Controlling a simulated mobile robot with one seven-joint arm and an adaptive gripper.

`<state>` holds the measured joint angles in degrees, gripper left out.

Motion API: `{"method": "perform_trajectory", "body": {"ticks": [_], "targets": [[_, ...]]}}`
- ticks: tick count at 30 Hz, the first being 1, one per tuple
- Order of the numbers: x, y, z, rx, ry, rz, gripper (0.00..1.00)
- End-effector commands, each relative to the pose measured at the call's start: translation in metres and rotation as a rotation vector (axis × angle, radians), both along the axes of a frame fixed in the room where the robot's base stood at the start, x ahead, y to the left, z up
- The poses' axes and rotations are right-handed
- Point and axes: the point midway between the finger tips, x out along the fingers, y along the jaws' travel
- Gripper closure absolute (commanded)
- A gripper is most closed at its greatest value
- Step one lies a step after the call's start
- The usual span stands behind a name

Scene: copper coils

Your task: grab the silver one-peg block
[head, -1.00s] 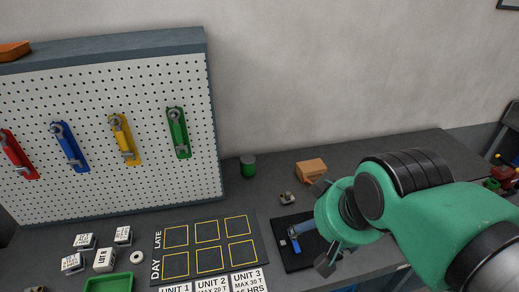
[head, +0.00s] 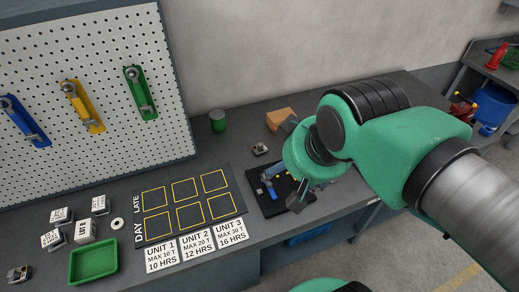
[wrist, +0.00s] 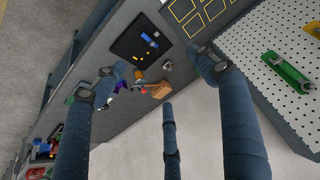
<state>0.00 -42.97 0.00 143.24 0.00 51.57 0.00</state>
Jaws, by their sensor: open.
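A small silver-grey block (head: 260,149) with what looks like one raised peg sits on the dark bench, near the wall and left of my gripper. In the wrist view the same small grey block (wrist: 167,66) appears near the middle, between the spread fingers. My gripper (head: 280,165) hangs over the bench with its fingers spread and nothing between them. In the wrist view my gripper (wrist: 160,75) is open, well above the bench, with three dark fingers showing. In the head view the gripper partly covers the black tray area.
A black tray (head: 267,208) with a blue item lies below my gripper. An orange-brown box (head: 281,118) and green cylinder (head: 218,121) stand behind. A marked board (head: 238,201), green tray (head: 80,277) and labelled blocks lie left. A pegboard (head: 176,125) rises behind.

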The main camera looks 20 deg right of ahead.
Motion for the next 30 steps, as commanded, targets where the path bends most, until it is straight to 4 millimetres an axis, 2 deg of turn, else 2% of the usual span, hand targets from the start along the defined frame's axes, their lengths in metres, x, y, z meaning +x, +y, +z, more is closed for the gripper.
{"method": "perform_trajectory", "body": {"ticks": [7,13,22,30], "targets": [[0.007,-0.001,0.002,-0.002,0.007,0.001,0.28],[0.032,-0.003,0.007,-0.007,0.035,0.005,0.28],[0.098,-0.012,0.011,-0.020,0.100,0.016,0.28],[0.164,-0.023,0.001,-0.030,0.162,0.028,0.28]]}}
